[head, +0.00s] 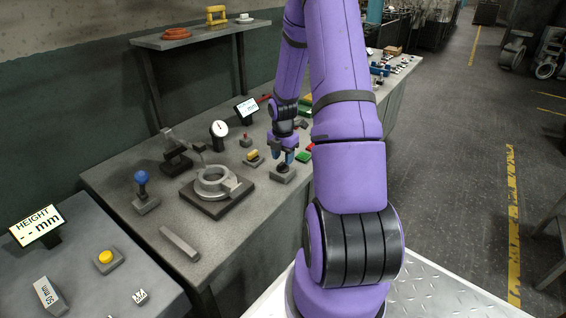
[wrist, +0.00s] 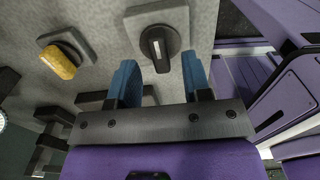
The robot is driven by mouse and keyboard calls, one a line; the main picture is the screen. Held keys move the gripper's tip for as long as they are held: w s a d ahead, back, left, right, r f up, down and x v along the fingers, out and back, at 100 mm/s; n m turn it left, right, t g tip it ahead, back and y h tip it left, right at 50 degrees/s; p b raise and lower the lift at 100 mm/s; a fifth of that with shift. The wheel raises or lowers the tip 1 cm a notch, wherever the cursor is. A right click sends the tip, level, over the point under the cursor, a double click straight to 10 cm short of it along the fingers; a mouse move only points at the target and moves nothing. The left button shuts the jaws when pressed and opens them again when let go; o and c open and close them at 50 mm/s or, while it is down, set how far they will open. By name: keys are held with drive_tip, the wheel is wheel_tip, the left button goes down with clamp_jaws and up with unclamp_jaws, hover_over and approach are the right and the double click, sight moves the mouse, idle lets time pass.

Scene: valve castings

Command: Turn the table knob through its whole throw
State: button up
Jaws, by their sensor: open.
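The table knob (wrist: 160,43) is black and round with a raised grip bar and a white line, on a grey square base (wrist: 183,16). In the head view the knob (head: 283,168) is small and partly hidden by my fingers. My gripper (wrist: 159,64) is open, its two blue fingers apart on the left and right of the knob's lower end in the wrist view. In the head view my gripper (head: 283,158) is right above the knob. I cannot tell whether a finger touches it. The white line stands nearly upright in the wrist view.
A yellow-handled control (wrist: 58,61) lies close by; it also shows in the head view (head: 252,156). Left of the knob are a ring casting on a dark plate (head: 217,202), a dial gauge (head: 219,130) and a blue ball lever (head: 142,178). Red and green controls (head: 304,156) stand to the right.

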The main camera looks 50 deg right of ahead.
drive_tip(key=shift+f, duration=1.25)
drive_tip(key=shift+c, duration=0.3)
clamp_jaws()
